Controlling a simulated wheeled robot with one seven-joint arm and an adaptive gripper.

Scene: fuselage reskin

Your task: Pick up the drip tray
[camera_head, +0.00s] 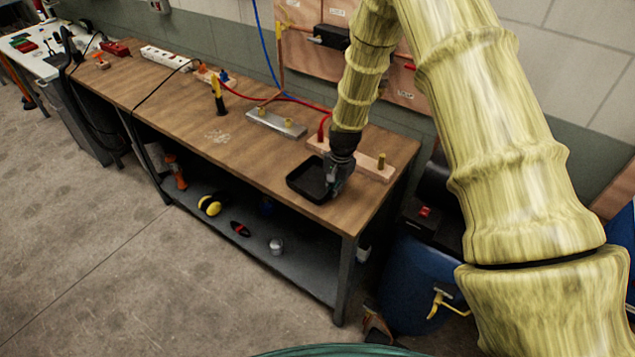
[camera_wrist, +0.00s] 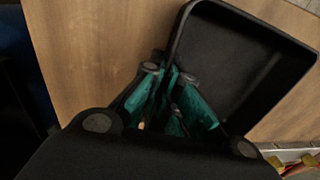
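The drip tray (camera_head: 309,181) is a black, square, shallow tray at the near right end of the wooden workbench. It appears empty. In the head view my gripper (camera_head: 334,183) points down at the tray's right side and covers part of it. In the wrist view the tray (camera_wrist: 235,65) fills the upper right. My gripper (camera_wrist: 170,78) has its fingers close together with the tray's side wall between them, near a corner. It looks shut on that wall. The tray is at or very near the bench top; I cannot tell if there is a gap under it.
The wooden workbench (camera_head: 185,115) has free room left of the tray. A wooden block with brass fittings (camera_head: 372,166) lies just behind the tray. A grey metal block (camera_head: 275,122), a yellow-and-black tool (camera_head: 217,97) and red and blue hoses lie further left. A blue drum (camera_head: 405,285) stands right of the bench.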

